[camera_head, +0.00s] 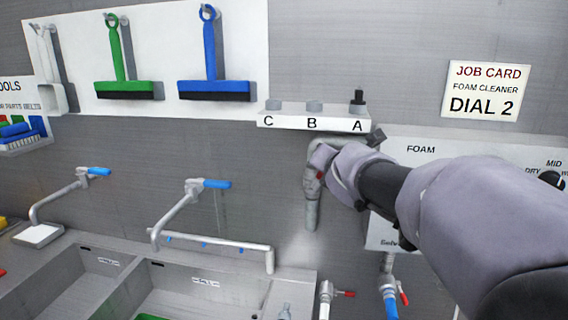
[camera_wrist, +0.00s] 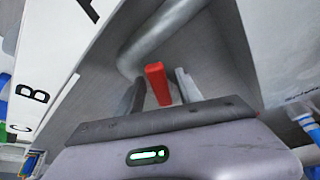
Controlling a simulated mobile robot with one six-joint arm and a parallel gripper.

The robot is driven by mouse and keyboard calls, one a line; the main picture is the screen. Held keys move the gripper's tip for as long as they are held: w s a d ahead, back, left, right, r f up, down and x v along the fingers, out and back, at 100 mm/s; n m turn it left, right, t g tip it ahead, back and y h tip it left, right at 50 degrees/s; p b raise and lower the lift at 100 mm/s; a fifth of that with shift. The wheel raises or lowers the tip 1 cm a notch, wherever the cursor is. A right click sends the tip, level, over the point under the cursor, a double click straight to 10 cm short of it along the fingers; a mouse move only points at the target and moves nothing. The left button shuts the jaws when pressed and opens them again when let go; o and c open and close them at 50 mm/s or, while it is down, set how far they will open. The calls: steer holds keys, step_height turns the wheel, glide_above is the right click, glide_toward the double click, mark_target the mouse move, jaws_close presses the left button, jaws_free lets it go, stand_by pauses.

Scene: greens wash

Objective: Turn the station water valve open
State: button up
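A red valve lever (camera_wrist: 157,85) stands between the two fingers of my gripper (camera_wrist: 160,88) in the wrist view. The fingers are apart, one on each side of the lever, with narrow gaps visible; I cannot tell whether either touches it. A bent grey pipe (camera_wrist: 165,35) runs just beyond the lever. In the head view, my gripper (camera_head: 318,165) is at the bent grey pipe (camera_head: 312,213) under the A-B-C shelf, and a small bit of red (camera_head: 320,175) shows there. My gripper and arm hide most of the valve in that view.
The white shelf (camera_head: 290,120) marked C, B, A is just above my gripper. A white FOAM panel (camera_head: 420,150) is partly behind my arm. Two lower taps have red levers (camera_head: 345,293) (camera_head: 404,297). Sinks (camera_head: 215,255) with a blue-handled spout (camera_head: 175,212) lie left.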

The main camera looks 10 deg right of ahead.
steer(key=shift+s+r, duration=0.1)
steer(key=p+v, duration=0.7)
steer(key=v, duration=1)
steer(key=shift+s, duration=0.1)
